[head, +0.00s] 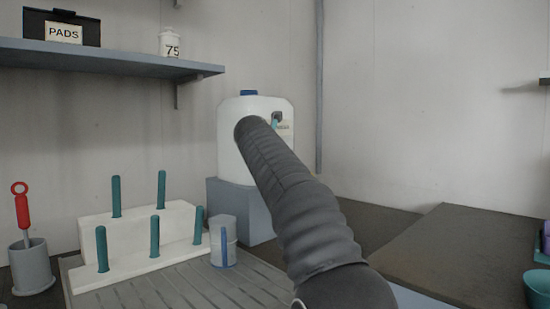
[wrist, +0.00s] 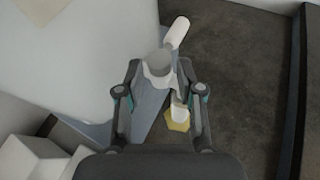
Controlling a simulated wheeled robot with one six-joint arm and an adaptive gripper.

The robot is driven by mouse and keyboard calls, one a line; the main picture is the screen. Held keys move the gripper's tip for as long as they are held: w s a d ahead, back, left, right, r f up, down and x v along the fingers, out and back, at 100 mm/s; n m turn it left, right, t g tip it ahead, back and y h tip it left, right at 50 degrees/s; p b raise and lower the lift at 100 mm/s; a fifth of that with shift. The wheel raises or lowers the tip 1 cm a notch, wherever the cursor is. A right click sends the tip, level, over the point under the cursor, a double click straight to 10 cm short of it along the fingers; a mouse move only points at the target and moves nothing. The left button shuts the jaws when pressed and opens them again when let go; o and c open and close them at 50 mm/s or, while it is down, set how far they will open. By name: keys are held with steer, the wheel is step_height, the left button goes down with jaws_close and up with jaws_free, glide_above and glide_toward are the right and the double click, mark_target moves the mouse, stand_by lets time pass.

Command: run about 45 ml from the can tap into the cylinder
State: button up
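The white can (head: 228,150) with a blue cap stands on a grey-blue block (head: 262,212) against the back wall. A small dark fitting with a light blue part (head: 277,118) shows on its upper right. My arm crosses in front of the can and hides its lower front; my gripper is hidden in the head view. In the wrist view, my gripper (wrist: 160,68) is open, its fingers either side of a grey-topped white piece (wrist: 160,62), probably the tap. Contact is unclear. Below it is a narrow white upright thing with a yellow six-sided foot (wrist: 178,122), probably the cylinder.
A white peg rack (head: 150,232) with teal pegs stands on a ribbed drainer (head: 170,288) at left. A grey holder (head: 31,268) has a red-handled tool. The dark counter (head: 450,250) at right is mostly clear.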

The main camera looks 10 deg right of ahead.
steer(key=shift+x, duration=1.35)
jaws_close()
steer(key=shift+r+p, duration=0.1)
steer(key=shift+p, duration=0.25)
steer(key=shift+w+a+m+g+h+p, duration=0.1)
steer(key=shift+m+g+h+p, duration=0.2)
steer(key=shift+p, duration=0.2)
steer(key=shift+m+g+h, duration=0.3)
steer(key=shift+m+h, duration=0.4)
stand_by(4.7)
